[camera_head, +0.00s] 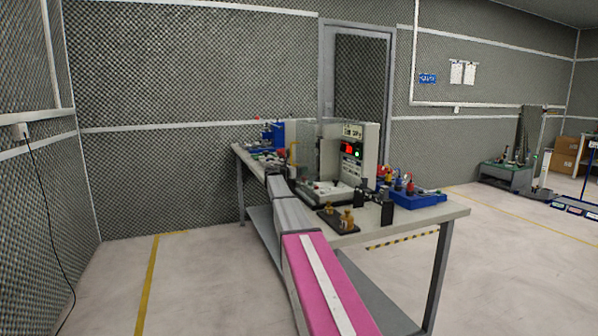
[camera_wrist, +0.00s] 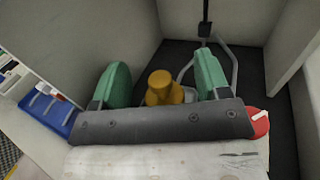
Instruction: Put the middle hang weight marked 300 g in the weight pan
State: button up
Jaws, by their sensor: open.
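A brass weight (camera_wrist: 162,88) stands between the green fingers of my gripper (camera_wrist: 163,72) in the wrist view. The fingers are open, with a gap on each side of the weight. Its mark cannot be read. A grey wire hanger (camera_wrist: 232,62) rises behind the right finger. A grey plate edge, likely the weight pan (camera_wrist: 190,95), shows beside the weight; my gripper body hides most of it. In the head view, brass weights (camera_head: 346,218) stand on a black holder (camera_head: 338,226) at the bench front. My gripper is not clearly seen there.
Pale case walls (camera_wrist: 185,18) stand close around my gripper. The instrument with a red display (camera_head: 352,150) is on the bench (camera_head: 440,213). A blue tray (camera_head: 415,199) lies to its right, and a blue device (camera_head: 272,136) stands at the far left end.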

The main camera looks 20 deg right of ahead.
jog(key=v, duration=1.2)
dwell(0.7)
